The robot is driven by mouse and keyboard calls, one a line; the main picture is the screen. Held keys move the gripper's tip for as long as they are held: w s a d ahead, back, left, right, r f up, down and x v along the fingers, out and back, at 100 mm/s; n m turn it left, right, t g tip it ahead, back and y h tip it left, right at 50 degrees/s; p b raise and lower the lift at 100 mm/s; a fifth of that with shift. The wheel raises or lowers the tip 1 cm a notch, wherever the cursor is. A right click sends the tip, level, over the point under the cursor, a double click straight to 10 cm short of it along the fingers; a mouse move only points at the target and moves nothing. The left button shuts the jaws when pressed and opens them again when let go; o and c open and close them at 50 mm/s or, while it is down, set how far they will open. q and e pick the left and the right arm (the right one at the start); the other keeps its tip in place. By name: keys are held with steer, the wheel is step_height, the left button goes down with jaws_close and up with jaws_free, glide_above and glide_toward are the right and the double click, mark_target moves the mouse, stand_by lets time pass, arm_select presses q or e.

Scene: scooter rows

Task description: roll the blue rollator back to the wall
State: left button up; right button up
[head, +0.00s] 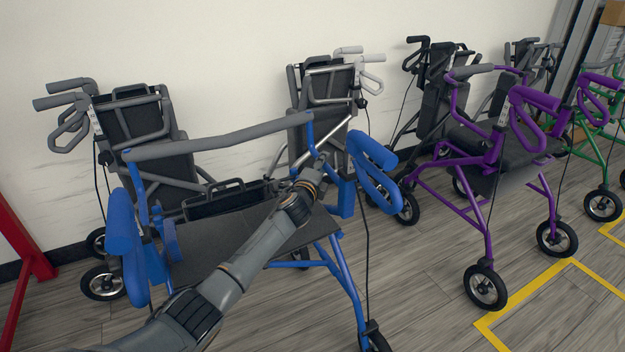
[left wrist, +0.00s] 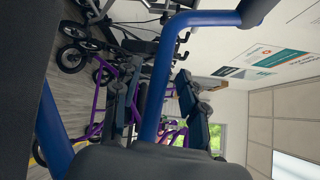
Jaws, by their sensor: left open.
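The blue rollator (head: 340,262) stands upright at centre left in the head view, with a grey backrest bar and a dark seat (head: 245,238). It stands in front of folded grey walkers, apart from the white wall (head: 225,55). My left arm reaches across its seat. My left gripper (head: 316,175) is open beside the rollator's right-hand frame tube, below the backrest bar; its fingertips are partly hidden. In the left wrist view a blue tube (left wrist: 166,75) of the rollator passes close to the camera. I cannot tell whether the gripper touches it. My right gripper is not in view.
Folded grey walkers (head: 135,130) (head: 325,85) lean along the wall behind the blue rollator. A purple rollator (head: 478,205) stands to its right, a green one (head: 600,125) farther right. A red post (head: 22,240) is at the left edge. Yellow floor lines (head: 530,295) mark the right.

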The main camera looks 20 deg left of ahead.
arm_select(q)
steer(key=s, duration=1)
steer(key=shift+s+d+r, duration=0.2)
steer(key=shift+d+r, duration=0.15)
steer(key=shift+d, duration=0.05)
